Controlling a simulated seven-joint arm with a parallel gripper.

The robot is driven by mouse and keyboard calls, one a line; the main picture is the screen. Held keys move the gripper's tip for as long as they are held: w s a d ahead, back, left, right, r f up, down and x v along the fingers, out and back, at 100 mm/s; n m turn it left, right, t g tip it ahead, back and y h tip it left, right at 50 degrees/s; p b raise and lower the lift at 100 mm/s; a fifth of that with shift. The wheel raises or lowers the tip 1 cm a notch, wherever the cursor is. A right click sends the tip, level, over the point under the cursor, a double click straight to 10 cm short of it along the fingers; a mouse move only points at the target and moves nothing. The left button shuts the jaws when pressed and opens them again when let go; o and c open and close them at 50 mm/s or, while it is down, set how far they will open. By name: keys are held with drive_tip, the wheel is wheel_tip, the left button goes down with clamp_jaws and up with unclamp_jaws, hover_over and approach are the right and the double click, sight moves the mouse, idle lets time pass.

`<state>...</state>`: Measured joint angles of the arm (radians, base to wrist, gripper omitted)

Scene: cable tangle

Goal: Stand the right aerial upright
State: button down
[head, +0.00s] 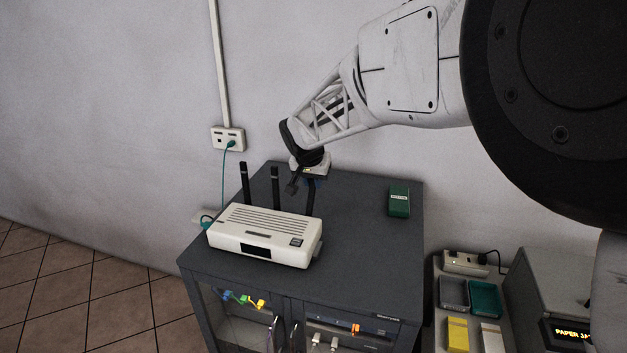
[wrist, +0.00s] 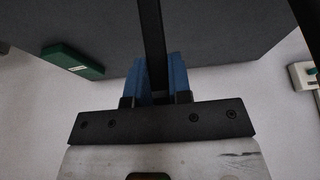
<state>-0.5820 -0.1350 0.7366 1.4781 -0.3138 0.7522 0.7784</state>
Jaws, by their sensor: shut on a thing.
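The white router (head: 262,236) sits on the dark cabinet top with several black aerials along its back. The left aerial (head: 244,178) and the middle aerial (head: 275,188) stand upright. The right aerial (head: 311,203) rises from the router's right end, close to upright; its upper part is hidden by my gripper (head: 311,183). In the wrist view the black bar of the right aerial (wrist: 151,40) runs between the blue fingers of my gripper (wrist: 160,82), which are shut on it.
A green box (head: 399,200) lies on the dark cabinet top (head: 365,245), right of the router. A wall socket (head: 229,138) with a teal cable is behind at left. Coloured plugs hang at the cabinet front. Trays and a grey machine (head: 548,300) stand at right.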

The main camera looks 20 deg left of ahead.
sight(312, 185)
drive_tip(key=shift+s+r, duration=0.1)
drive_tip(key=shift+s, duration=0.2)
drive_tip(key=shift+s+r+t, duration=0.2)
drive_tip(key=shift+s+t, duration=0.4)
drive_tip(key=shift+t, duration=0.15)
drive_tip(key=shift+s+r+t, duration=0.2)
drive_tip(key=shift+s+t, duration=0.35)
drive_tip(key=shift+t, duration=0.2)
drive_tip(key=shift+s+r+t, duration=0.15)
drive_tip(key=shift+s+t, duration=1.15)
drive_tip(key=shift+t, duration=0.1)
drive_tip(key=shift+s, duration=0.1)
drive_tip(key=c, duration=1)
unclamp_jaws()
drive_tip(key=shift+c, duration=0.2)
drive_tip(key=shift+s, duration=0.1)
drive_tip(key=v, duration=0.7)
drive_tip(key=shift+s, duration=0.25)
